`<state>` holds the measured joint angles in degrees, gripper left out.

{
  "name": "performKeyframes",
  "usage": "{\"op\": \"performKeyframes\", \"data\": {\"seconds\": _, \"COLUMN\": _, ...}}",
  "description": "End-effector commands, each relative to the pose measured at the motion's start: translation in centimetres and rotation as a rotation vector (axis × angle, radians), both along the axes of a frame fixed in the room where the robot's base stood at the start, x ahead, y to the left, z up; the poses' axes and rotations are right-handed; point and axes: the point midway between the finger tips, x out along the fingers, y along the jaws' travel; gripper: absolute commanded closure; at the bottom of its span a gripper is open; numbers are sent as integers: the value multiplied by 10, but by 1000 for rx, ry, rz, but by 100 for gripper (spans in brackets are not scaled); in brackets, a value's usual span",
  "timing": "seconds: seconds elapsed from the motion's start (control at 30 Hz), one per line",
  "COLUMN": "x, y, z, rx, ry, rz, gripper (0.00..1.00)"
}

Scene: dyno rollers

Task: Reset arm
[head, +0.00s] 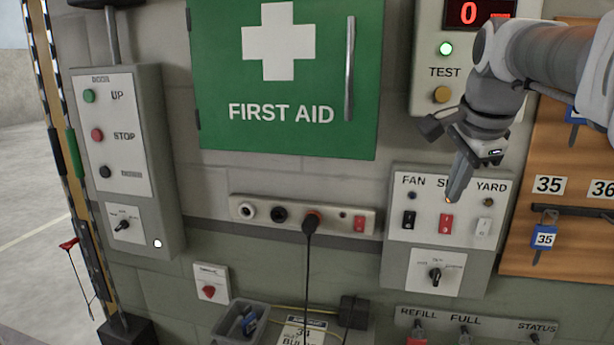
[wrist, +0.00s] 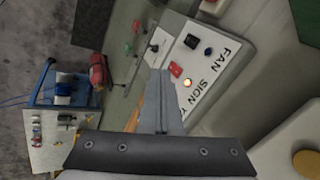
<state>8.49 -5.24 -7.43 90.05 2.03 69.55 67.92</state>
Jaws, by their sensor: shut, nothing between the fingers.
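My gripper (head: 453,196) hangs from my arm at the right in the head view, its fingers pointing down. It is shut and empty. Its tips are in front of the upper part of the switch panel (head: 398,232), partly hiding the middle label. In the wrist view the shut fingers (wrist: 163,80) point at the same panel, close to its red switch (wrist: 176,69). An orange lamp (wrist: 187,82) glows beside that switch. I cannot tell whether the fingers touch the panel.
A green first aid cabinet (head: 283,85) is on the wall left of my arm. A test box (head: 427,70) is behind my arm. A key board (head: 520,235) is at the right. A power strip (head: 262,213) and a door control box (head: 165,160) are further left.

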Motion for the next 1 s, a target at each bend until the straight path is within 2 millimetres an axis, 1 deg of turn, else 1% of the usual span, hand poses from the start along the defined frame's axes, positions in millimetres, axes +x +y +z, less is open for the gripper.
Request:
{"op": "performKeyframes", "data": {"seconds": 0.03, "x": -17, "y": 14, "z": -10, "rx": -34, "ry": 1, "rz": 99, "gripper": 100}}
{"op": "performKeyframes", "data": {"seconds": 0.17, "x": -55, "y": 44, "z": -38, "rx": -141, "ry": 4, "rz": 373, "gripper": 100}}
{"op": "performKeyframes", "data": {"seconds": 0.2, "x": -67, "y": 52, "z": -47, "rx": -176, "ry": 4, "rz": 457, "gripper": 100}}
{"op": "performKeyframes", "data": {"seconds": 0.27, "x": -86, "y": 64, "z": -63, "rx": -231, "ry": 4, "rz": 583, "gripper": 100}}
{"op": "performKeyframes", "data": {"seconds": 0.3, "x": -98, "y": 72, "z": -74, "rx": -268, "ry": 4, "rz": 666, "gripper": 100}}
{"op": "performKeyframes", "data": {"seconds": 0.37, "x": -116, "y": 82, "z": -92, "rx": -325, "ry": 5, "rz": 790, "gripper": 100}}
{"op": "performKeyframes", "data": {"seconds": 0.4, "x": -128, "y": 89, "z": -104, "rx": -364, "ry": 6, "rz": 870, "gripper": 100}}
{"op": "performKeyframes", "data": {"seconds": 0.53, "x": -161, "y": 103, "z": -141, "rx": -477, "ry": 8, "rz": 1096, "gripper": 100}}
{"op": "performKeyframes", "data": {"seconds": 0.63, "x": -179, "y": 110, "z": -163, "rx": -543, "ry": 11, "rz": 1219, "gripper": 100}}
{"op": "performKeyframes", "data": {"seconds": 0.73, "x": -189, "y": 113, "z": -176, "rx": -582, "ry": 13, "rz": 1292, "gripper": 100}}
{"op": "performKeyframes", "data": {"seconds": 0.83, "x": -193, "y": 114, "z": -181, "rx": -599, "ry": 15, "rz": 1323, "gripper": 100}}
{"op": "performKeyframes", "data": {"seconds": 1.0, "x": -193, "y": 114, "z": -182, "rx": -600, "ry": 15, "rz": 1328, "gripper": 100}}
